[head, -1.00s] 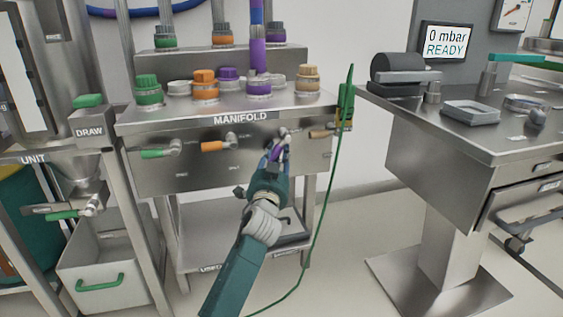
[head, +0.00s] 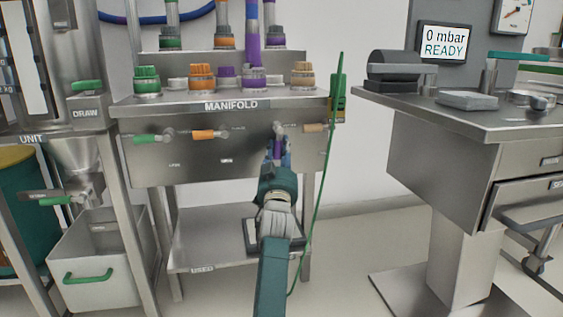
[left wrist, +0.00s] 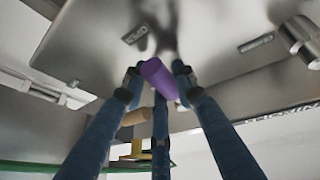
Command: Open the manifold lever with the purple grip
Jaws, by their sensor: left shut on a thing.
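The manifold (head: 245,150) is a steel bench with a labelled front panel. Its lever with the purple grip (head: 277,147) hangs about straight down from a metal pivot (head: 279,129) on that panel. My left gripper (head: 277,158) reaches up from below and is shut around the purple grip. In the left wrist view, the purple grip (left wrist: 159,80) lies between the blue fingers of my left gripper (left wrist: 158,92). The fingers partly hide the grip in the head view. My right gripper does not show.
Green (head: 146,139), orange (head: 203,134) and tan (head: 314,128) lever grips lie about level on the same panel. A green cable (head: 322,165) hangs right of my arm. A lower shelf (head: 205,247) is below. A steel workstation (head: 440,150) stands right, with free floor between.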

